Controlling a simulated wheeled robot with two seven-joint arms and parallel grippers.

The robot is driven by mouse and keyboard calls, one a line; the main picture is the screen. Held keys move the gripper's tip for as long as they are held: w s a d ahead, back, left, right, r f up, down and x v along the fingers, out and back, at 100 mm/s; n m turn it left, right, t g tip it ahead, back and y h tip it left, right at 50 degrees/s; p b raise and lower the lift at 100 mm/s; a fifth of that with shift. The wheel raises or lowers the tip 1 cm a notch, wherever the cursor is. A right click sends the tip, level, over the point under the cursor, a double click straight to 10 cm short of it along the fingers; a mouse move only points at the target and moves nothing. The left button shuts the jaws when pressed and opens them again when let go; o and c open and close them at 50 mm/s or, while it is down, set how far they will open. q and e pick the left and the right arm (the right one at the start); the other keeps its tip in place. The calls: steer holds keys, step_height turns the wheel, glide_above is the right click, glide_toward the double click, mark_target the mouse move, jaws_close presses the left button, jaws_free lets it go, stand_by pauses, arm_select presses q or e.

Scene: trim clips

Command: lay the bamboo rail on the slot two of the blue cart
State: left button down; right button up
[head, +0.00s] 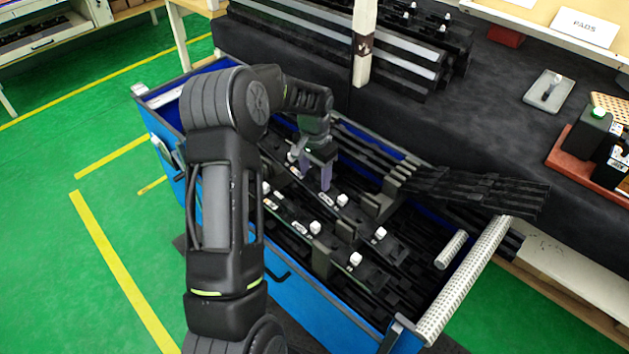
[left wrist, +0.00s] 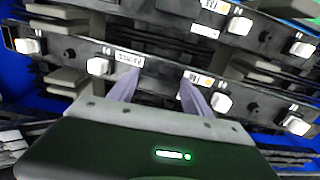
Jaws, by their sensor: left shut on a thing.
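The blue cart (head: 322,326) stands open in the middle of the head view, with several dark rails in it. My left gripper (head: 315,180) points down into the cart, shut on a dark rail (head: 362,218) with white clips. In the left wrist view the fingers of the left gripper (left wrist: 157,82) meet this dark rail (left wrist: 67,54) near its white labels, between two clips. No bamboo colour shows, so I cannot tell if it is the bamboo rail. The slot numbers are too small to read. My right gripper is out of view.
A second dark rail (head: 335,244) with white clips lies in front. Dark strips (head: 480,187) stick out over the cart's right side, near a white cylindrical bar (head: 468,280). A dark bench with a pale post (head: 364,45) stands behind. Green floor is open at left.

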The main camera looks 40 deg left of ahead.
mark_target(313, 187)
arm_select(q)
steer(key=c, duration=0.5)
jaws_free()
steer(key=f, duration=0.1)
steer(key=s+f, duration=0.1)
steer(key=f, duration=0.1)
steer(key=shift+s+d+g, duration=0.15)
steer(key=shift+s+g, duration=0.05)
steer(key=shift+g, duration=0.1)
steer(key=r, duration=0.2)
steer(key=w+r, duration=0.1)
steer(key=r, duration=0.2)
steer(key=shift+w+a+r+b, duration=0.3)
steer(key=shift+w+r, duration=0.05)
steer(key=shift+w, duration=0.05)
steer(key=r, duration=0.6)
steer(key=shift+s+d+r, duration=0.15)
steer(key=shift+s+r, duration=0.05)
